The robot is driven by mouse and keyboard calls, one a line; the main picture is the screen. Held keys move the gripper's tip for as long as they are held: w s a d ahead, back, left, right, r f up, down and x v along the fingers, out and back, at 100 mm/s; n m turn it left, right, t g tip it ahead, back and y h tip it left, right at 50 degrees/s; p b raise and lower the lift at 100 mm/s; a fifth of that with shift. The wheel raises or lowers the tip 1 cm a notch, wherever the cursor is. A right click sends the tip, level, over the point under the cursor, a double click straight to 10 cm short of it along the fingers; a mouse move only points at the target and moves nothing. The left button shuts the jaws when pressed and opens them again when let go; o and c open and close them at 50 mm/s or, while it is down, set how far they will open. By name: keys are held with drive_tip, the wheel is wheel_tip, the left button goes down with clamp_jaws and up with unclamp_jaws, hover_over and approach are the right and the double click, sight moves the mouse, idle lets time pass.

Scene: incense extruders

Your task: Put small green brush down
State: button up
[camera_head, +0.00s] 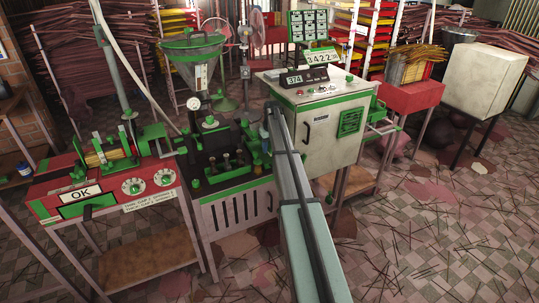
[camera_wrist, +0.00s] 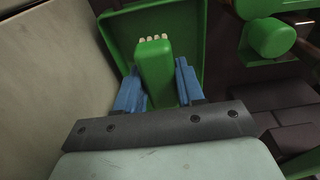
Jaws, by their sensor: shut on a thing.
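The small green brush (camera_wrist: 155,72) stands between the blue fingers of my gripper (camera_wrist: 160,82) in the wrist view, with a row of cream bristle tufts at its far end. My gripper is shut on its green body. A green tray-like surface with raised edges (camera_wrist: 188,22) lies behind the brush; I cannot tell whether the brush touches it. In the head view my arm reaches to the right side of the dark machine top (camera_head: 225,158), and the brush cannot be made out clearly there.
A pale cabinet (camera_head: 325,130) stands close on the right of my arm; a pale wall fills the wrist view's left side. A green knob (camera_wrist: 270,38) is near on the right. A hopper (camera_head: 193,62) and red machine (camera_head: 100,180) stand left.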

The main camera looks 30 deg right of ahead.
sight(270, 159)
drive_tip(key=shift+f, duration=1.95)
drive_tip(key=shift+f, duration=0.1)
drive_tip(key=shift+s+f, duration=0.15)
drive_tip(key=shift+f, duration=0.45)
drive_tip(key=o, duration=1)
drive_tip(key=shift+o, duration=0.4)
drive_tip(key=shift+r, duration=0.55)
drive_tip(key=r, duration=0.7)
drive_tip(key=s+r, duration=0.1)
drive_tip(key=r, duration=0.2)
drive_tip(key=shift+r, duration=0.25)
drive_tip(key=shift+s+r, duration=0.1)
drive_tip(key=shift+r, duration=0.8)
